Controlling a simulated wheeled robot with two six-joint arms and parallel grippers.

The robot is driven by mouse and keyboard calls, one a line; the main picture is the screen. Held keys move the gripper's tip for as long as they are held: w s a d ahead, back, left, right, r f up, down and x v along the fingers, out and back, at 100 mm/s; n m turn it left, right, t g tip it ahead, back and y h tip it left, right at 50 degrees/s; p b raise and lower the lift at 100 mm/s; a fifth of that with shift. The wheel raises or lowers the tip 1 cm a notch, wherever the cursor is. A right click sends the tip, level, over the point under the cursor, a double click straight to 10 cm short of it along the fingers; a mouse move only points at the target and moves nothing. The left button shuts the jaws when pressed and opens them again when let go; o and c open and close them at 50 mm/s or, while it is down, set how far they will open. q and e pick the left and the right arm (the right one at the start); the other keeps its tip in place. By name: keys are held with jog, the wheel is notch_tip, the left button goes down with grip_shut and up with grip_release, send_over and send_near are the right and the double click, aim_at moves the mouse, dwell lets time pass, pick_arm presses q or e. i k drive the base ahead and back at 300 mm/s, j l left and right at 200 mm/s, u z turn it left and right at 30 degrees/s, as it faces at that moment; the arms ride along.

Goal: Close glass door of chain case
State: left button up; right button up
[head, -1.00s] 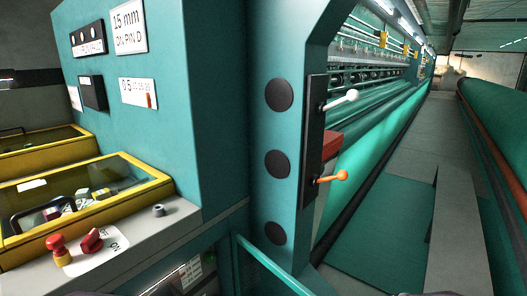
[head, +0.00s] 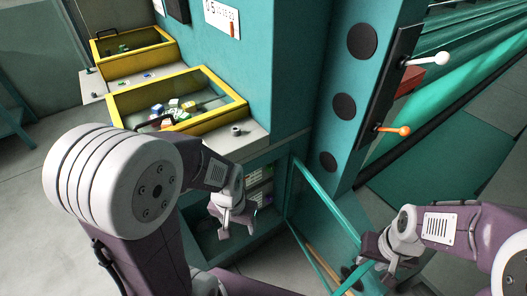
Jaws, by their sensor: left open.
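The chain case looks to be the low teal cabinet (head: 208,238) under the grey ledge, with its front open and several small items inside. Its teal-framed glass door (head: 325,199) stands swung out to the right of the opening. My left gripper (head: 237,226) is open and empty in front of the opening, left of the door. My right gripper (head: 364,268) is at the door's outer edge, where its dark fingers overlap the frame. Whether they touch or hold it cannot be told.
Two yellow-framed boxes with glass lids (head: 245,104) sit above the cabinet. A knob (head: 236,130) is on the ledge. A teal post with a white-knobbed lever (head: 441,58) and an orange-knobbed lever (head: 404,131) rises behind the door. Grey floor is clear at left.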

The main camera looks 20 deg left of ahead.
aim_at(351, 278)
jog(key=l+u, duration=0.2)
jog(key=l, duration=0.25)
jog(key=l+u, duration=0.25)
jog(key=l, duration=0.15)
jog(key=k+l+u, duration=0.2)
jog(key=l, duration=0.2)
jog(key=l+u, duration=0.2)
jog(key=l, duration=0.25)
jog(key=k+l+u, duration=0.1)
jog(key=l+u, duration=0.15)
jog(key=k+l+u, duration=0.2)
jog(key=l, duration=0.3)
jog(key=k+l+u, duration=0.45)
jog(key=l, duration=0.2)
jog(key=i, duration=0.1)
